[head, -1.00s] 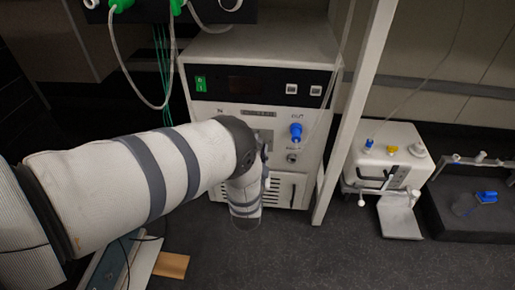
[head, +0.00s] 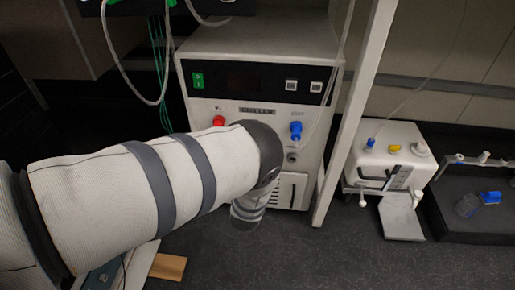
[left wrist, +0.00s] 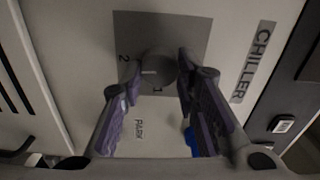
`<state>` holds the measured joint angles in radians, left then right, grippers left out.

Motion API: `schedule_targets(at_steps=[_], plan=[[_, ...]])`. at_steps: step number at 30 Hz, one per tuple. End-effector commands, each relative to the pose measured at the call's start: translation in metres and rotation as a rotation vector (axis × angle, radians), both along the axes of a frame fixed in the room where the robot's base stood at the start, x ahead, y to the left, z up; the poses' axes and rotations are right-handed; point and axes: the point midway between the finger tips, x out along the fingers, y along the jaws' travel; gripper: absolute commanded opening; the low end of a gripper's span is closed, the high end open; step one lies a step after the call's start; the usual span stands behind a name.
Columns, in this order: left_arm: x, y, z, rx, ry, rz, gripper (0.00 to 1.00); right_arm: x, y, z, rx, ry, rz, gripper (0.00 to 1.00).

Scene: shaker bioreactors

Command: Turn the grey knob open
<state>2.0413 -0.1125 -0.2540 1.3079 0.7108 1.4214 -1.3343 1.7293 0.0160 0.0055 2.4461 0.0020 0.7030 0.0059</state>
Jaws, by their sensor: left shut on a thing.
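The grey knob (left wrist: 156,68) sits on a dark grey square plate (left wrist: 190,28) on the chiller's pale front panel in the left wrist view. The figures 1 and 2 are printed on the plate, and a PARK label is on the panel nearby. My left gripper (left wrist: 158,72) has its purple-padded fingers on both sides of the knob and is shut on it. In the head view, my left arm hides the knob and the gripper from sight. The chiller (head: 258,45) stands upright behind the arm. My right gripper is in neither view.
On the chiller front are a red fitting (head: 219,121), a blue fitting (head: 295,130) and a green switch (head: 198,80). A pale post (head: 355,110) stands close to its right side. A white device (head: 390,150) and a dark tray (head: 470,225) are further right. Hoses hang at upper left.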

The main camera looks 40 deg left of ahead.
Motion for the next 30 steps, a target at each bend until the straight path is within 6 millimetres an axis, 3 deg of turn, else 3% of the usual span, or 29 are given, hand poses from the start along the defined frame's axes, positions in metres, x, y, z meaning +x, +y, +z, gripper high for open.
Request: schedule_targets(at_steps=[23,24,26,30], plan=[[-0.0012,0.0008,-0.0013,0.079,0.052,0.003,0.01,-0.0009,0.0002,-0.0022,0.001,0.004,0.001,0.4],[-0.0012,0.0008,-0.0013,0.079,0.052,0.003,0.33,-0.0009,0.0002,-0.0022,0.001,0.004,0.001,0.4],[-0.0011,0.0009,-0.0012,0.078,0.052,0.003,0.47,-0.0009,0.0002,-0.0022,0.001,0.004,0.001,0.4],[-0.0007,0.0006,-0.0009,0.078,0.05,0.002,0.49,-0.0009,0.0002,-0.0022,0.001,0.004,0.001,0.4]])
